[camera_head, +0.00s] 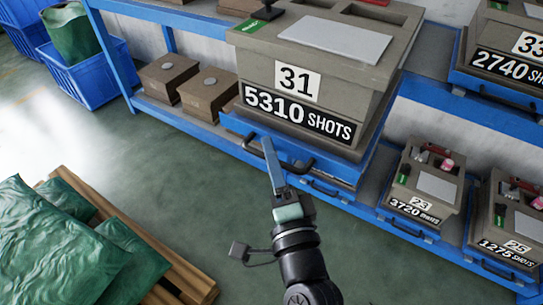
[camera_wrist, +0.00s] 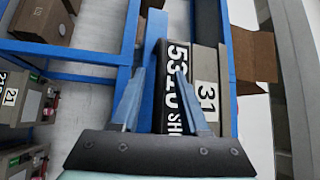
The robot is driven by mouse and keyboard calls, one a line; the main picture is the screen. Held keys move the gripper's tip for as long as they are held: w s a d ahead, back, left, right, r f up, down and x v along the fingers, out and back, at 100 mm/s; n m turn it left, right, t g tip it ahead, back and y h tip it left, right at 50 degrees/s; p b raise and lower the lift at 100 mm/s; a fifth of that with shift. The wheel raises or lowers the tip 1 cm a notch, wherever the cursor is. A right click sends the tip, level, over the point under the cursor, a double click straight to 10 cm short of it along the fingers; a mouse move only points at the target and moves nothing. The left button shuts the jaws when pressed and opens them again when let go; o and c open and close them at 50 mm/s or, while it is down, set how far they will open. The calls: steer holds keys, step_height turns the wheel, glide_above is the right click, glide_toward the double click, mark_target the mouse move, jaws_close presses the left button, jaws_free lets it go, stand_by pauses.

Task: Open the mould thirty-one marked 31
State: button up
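Mould 31 (camera_head: 372,80) is a large grey-beige block with labels "31" and "5310 SHOTS" on its front and a pale plate on top. It sits on a blue drawer or tray (camera_head: 345,171) of the rack, with a black bar handle (camera_head: 301,166) on the front. It also shows in the wrist view (camera_wrist: 208,65), turned sideways. My gripper (camera_head: 268,145) is at the left part of that handle in the head view; I cannot tell whether it touches. In the wrist view my gripper (camera_wrist: 160,75) has its two fingers apart, with nothing visibly held between them.
Mould 23 (camera_head: 428,178) and mould 25 (camera_head: 505,225) stand lower right; mould 33 (camera_head: 509,60) is upper right. Brown blocks (camera_head: 207,92) lie on the left shelf. A pallet (camera_head: 190,277) with green sacks (camera_head: 60,250) stands lower left. The floor (camera_head: 170,185) between is clear.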

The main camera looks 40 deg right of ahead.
steer(key=b+v, duration=0.3)
steer(key=v, duration=1)
steer(key=shift+b, duration=0.4)
steer(key=shift+r, duration=0.1)
